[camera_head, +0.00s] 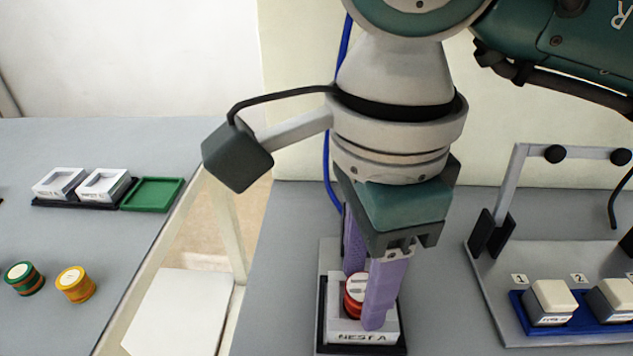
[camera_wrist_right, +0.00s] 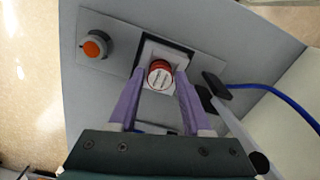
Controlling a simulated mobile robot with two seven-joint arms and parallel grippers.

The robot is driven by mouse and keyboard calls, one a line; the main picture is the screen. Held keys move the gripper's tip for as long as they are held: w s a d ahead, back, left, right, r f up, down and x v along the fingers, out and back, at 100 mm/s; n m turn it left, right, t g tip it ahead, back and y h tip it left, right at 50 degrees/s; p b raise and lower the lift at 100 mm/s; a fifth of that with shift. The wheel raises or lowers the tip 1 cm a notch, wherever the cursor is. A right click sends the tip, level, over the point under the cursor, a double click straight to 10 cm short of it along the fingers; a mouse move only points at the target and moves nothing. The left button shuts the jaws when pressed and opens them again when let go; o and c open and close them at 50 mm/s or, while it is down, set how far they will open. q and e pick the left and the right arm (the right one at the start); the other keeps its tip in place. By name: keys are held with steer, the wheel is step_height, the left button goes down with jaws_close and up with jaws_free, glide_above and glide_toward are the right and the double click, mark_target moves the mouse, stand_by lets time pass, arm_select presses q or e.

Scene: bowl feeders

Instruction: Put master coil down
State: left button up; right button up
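A red coil with a white top (camera_head: 355,291), which I take to be the master coil, sits upright in the pale nest block labelled NEST A (camera_head: 362,337). The coil also shows in the right wrist view (camera_wrist_right: 160,75). My right gripper (camera_head: 366,298) points down over the nest, with one purple finger on each side of the coil. In the right wrist view its fingertips (camera_wrist_right: 161,72) look slightly apart from the coil, so it appears open. The front finger hides part of the coil in the head view. My left gripper is not in view.
A blue rack (camera_head: 568,331) with numbered pale-topped blocks stands at right beside a metal frame (camera_head: 510,190). An orange button (camera_wrist_right: 95,47) is near the nest. The left table holds a green-red coil (camera_head: 24,278), a yellow coil (camera_head: 76,284), white boxes (camera_head: 103,185) and a green tray (camera_head: 152,194).

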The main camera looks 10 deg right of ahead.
mark_target(364, 288)
steer(key=shift+o, duration=1.2)
steer(key=shift+r, duration=0.1)
steer(key=shift+r, duration=0.35)
step_height(364, 288, up, 12)
steer(key=p, duration=0.1)
steer(key=shift+f+p, duration=0.25)
steer(key=shift+p, duration=0.1)
